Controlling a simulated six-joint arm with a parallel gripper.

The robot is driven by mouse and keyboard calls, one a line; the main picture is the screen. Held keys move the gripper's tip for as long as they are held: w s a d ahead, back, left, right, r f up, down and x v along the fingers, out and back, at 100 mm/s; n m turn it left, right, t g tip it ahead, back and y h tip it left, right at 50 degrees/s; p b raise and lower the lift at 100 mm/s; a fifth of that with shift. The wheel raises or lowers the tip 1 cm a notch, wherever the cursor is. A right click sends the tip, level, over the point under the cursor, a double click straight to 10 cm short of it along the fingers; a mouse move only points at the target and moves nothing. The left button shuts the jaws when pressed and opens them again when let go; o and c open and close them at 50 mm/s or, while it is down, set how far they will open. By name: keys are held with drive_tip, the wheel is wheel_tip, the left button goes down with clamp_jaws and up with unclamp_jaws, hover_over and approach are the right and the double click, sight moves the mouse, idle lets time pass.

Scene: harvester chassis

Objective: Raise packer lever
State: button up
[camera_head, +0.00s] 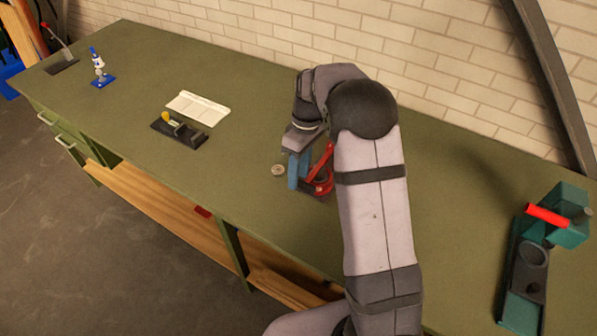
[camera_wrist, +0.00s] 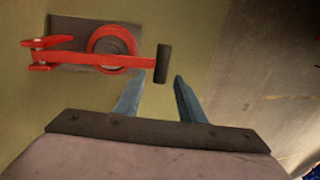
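A red lever (camera_wrist: 125,60) with a dark cylindrical handle (camera_wrist: 162,64) sits on a dark base plate (camera_wrist: 70,28), with a round red hub beside its arm. It is likely the packer lever, though no label shows. In the head view the red lever (camera_head: 323,180) stands on the bench just right of my gripper (camera_head: 298,170). In the wrist view my gripper (camera_wrist: 157,88) has its two blue fingers apart with nothing between them. The dark handle lies just beyond the fingertips, roughly in line with the gap. Contact is not visible.
The green bench (camera_head: 240,100) runs along a white brick wall. A teal device with a red handle (camera_head: 548,215) stands at right. A small round disc (camera_head: 278,170) lies left of my gripper. A yellow-knobbed device (camera_head: 178,127), white tray (camera_head: 198,107) and blue-white device (camera_head: 99,70) stand farther left.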

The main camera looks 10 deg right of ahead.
drive_tip(key=shift+f, duration=0.4)
drive_tip(key=shift+c, duration=0.2)
